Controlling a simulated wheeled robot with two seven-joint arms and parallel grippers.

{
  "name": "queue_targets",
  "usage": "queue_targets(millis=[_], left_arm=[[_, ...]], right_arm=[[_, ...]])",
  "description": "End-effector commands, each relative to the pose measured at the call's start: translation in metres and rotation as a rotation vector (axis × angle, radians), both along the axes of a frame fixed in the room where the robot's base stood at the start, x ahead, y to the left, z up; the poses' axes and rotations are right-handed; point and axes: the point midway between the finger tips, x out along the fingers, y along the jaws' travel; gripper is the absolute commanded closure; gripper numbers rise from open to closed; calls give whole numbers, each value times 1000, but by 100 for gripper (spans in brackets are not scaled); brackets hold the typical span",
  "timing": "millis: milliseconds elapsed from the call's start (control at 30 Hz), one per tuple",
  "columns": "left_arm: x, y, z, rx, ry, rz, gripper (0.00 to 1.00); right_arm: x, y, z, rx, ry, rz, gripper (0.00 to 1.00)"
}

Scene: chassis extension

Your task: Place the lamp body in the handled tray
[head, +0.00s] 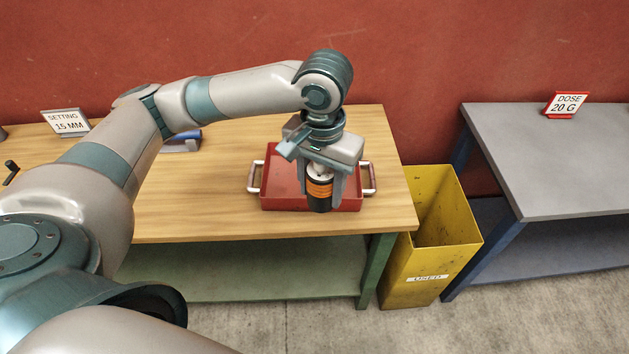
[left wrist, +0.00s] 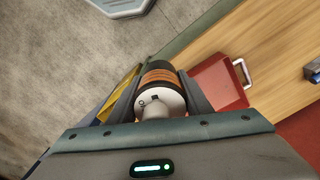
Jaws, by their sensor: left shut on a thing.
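The lamp body (head: 320,187) is a short black cylinder with an orange band and a white top. My left gripper (head: 321,180) is shut on it and points down, with a finger on each side. In the left wrist view the lamp body (left wrist: 160,90) sits between the fingers, its white end toward the camera. The handled tray (head: 283,185) is red with a pale handle at each end and stands on the wooden table. In the head view the lamp body overlaps the tray's front right part; I cannot tell whether it touches the tray. My right gripper is not in view.
The wooden table (head: 200,215) carries a "SETTING 15 MM" sign (head: 67,122) and a blue item (head: 187,141) behind my arm. A yellow bin (head: 428,262) labelled "USED" stands right of it. Further right is a grey table (head: 560,165) with a "DOSE 20 G" sign (head: 567,104).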

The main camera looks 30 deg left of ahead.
Motion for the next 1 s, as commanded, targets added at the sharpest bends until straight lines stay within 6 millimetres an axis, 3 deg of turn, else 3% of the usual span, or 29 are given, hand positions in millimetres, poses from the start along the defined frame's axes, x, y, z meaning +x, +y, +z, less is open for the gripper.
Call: queue_targets(millis=[367, 1000], left_arm=[[14, 0, -3, -5, -4, -99, 81], [107, 23, -31, -3, -18, -842, 81]], right_arm=[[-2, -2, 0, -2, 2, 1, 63], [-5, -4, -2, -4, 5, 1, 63]])
